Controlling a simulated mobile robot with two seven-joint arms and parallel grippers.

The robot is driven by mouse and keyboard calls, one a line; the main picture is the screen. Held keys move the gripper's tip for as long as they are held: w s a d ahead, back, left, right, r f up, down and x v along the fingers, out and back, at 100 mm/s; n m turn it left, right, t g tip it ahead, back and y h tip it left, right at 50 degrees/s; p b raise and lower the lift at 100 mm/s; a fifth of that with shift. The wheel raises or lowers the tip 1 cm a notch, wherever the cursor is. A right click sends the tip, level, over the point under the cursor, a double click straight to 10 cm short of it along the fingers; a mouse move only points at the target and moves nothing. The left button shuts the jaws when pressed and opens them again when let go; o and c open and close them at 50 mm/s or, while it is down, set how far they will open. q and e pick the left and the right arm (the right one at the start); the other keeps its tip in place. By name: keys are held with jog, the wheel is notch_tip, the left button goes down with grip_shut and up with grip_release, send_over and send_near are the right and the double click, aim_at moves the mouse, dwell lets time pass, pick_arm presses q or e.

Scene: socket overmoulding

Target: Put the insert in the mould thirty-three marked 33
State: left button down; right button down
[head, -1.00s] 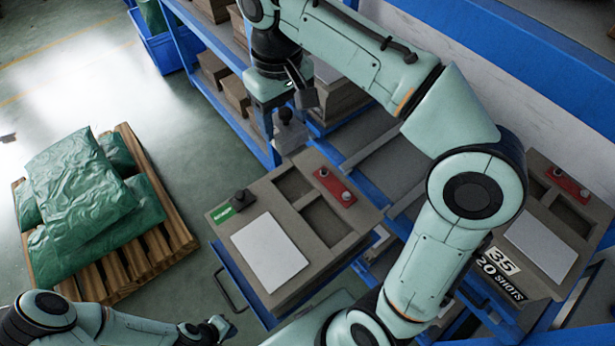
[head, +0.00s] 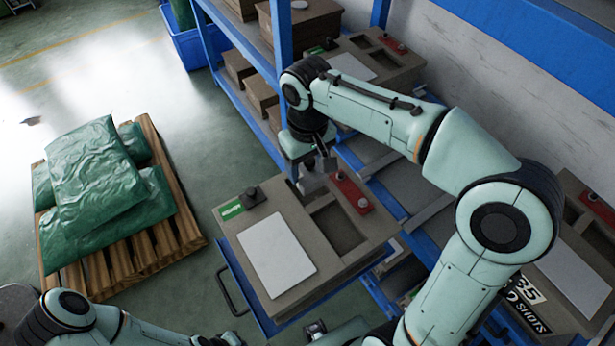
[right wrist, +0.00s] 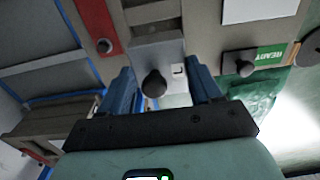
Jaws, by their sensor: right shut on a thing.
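My right gripper (head: 312,164) is shut on the insert (head: 313,183), a small grey block with a dark knob. In the right wrist view the insert (right wrist: 157,50) shows beyond the two blue fingers of that gripper (right wrist: 162,88). The insert is at the far pocket of the nearest mould (head: 230,245); I cannot tell whether it is above the pocket or inside it. This mould has a white plate, a green READY label and a red strip; its number is not visible. The near pocket (head: 338,228) looks empty. My left arm is at lower left, its gripper unclear at the bottom edge.
A mould marked 35 (head: 524,290) stands at right. Another mould (head: 400,72) stands at the back by the blue rack (head: 283,60). Green sacks (head: 95,180) lie on a wooden pallet (head: 185,222) at left. Clear floor lies between pallet and rack.

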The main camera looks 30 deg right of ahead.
aim_at(307, 170)
pick_arm(q)
jog(key=shift+s+f+b, duration=0.3)
jog(key=shift+f+b, duration=0.05)
jog(key=shift+f, duration=0.1)
pick_arm(e)
jog(key=shift+f, duration=2.15)
jog(key=shift+f, duration=0.15)
jog(key=shift+c, duration=1)
grip_release()
pick_arm(q)
jog(key=shift+s+f, duration=0.1)
pick_arm(e)
jog(key=shift+r, duration=0.2)
notch_tip(307, 170, up, 12)
jog(key=shift+f+p, duration=0.1)
jog(key=shift+p, duration=1.1)
pick_arm(q)
jog(key=w+r, duration=0.2)
jog(key=r, duration=0.1)
jog(key=shift+w+r, duration=0.15)
jog(key=shift+w, duration=0.1)
jog(key=shift+s, duration=0.15)
